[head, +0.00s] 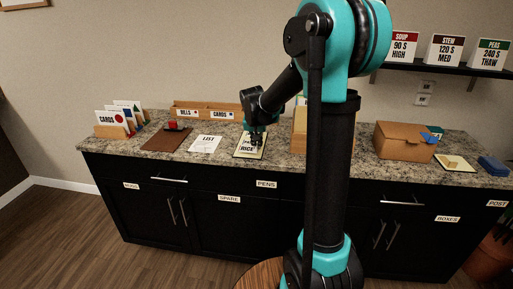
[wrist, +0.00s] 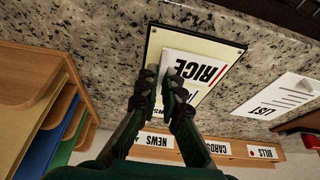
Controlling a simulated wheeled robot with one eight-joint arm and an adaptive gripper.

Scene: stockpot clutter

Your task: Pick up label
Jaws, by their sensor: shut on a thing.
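The label is a white card with black RICE lettering and a red stripe (wrist: 200,70). It lies at a cream board with a dark edge (wrist: 233,58) on the counter; whether it touches the board or is slightly above it I cannot tell. In the head view the label (head: 248,149) is partly covered by my gripper. My gripper (wrist: 163,88) is shut on the label's near edge, its two dark fingertips close together. In the head view my gripper (head: 256,139) points down at the board.
A wooden sorter with BILLS and CARDS tags (head: 190,112) stands behind at the left. A LIST sheet (head: 206,144) and brown mat (head: 164,140) lie left of the board. A wooden tray unit (head: 299,137) and cardboard box (head: 400,143) stand right. Bare granite lies between LIST and board.

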